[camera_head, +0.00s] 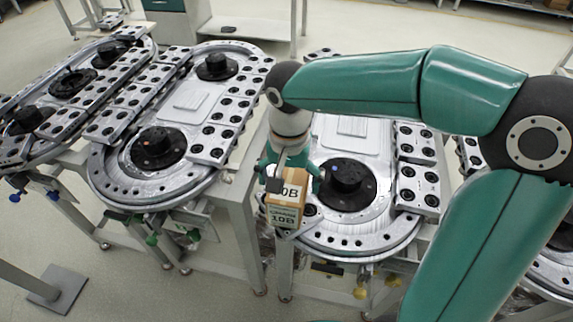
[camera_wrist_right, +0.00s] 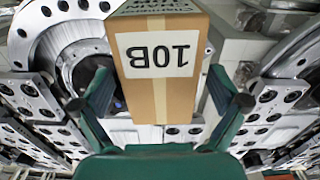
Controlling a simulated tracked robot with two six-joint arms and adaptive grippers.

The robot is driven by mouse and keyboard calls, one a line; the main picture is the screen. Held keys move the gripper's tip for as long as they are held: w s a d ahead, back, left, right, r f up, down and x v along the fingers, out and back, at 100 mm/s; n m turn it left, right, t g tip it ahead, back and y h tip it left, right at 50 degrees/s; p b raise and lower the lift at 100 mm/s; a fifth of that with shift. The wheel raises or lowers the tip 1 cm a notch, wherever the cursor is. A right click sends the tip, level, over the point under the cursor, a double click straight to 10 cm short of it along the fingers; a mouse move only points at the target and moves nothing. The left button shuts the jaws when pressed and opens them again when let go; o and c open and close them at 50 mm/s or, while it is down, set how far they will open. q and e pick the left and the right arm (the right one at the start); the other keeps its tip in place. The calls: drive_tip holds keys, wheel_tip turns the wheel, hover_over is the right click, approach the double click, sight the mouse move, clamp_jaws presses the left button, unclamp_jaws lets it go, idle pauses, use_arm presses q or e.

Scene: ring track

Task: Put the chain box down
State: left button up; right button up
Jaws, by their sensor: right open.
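The chain box (camera_head: 285,212) is a brown cardboard box with a white label reading 10B. It stands at the near left edge of the middle ring track (camera_head: 345,245), apparently on a grey plate there. My right gripper (camera_head: 290,178) is over the box, with a green finger on either side. In the right wrist view the box (camera_wrist_right: 165,85) lies between the open fingers (camera_wrist_right: 160,103), with gaps visible beside it. The underside of the box and its exact contact are hidden. My left gripper is not in view.
A black round hub (camera_head: 345,182) stands on the track just right of the box. Another ring track (camera_head: 130,190) lies to the left, with a gap between the tables. Dark-holed chain blocks (camera_head: 418,185) line the right side of the middle track.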

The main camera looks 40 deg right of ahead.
wheel_tip(320, 180, up, 12)
drive_tip(key=shift+f+p, duration=0.15)
drive_tip(key=shift+p, duration=0.25)
idle(0.4)
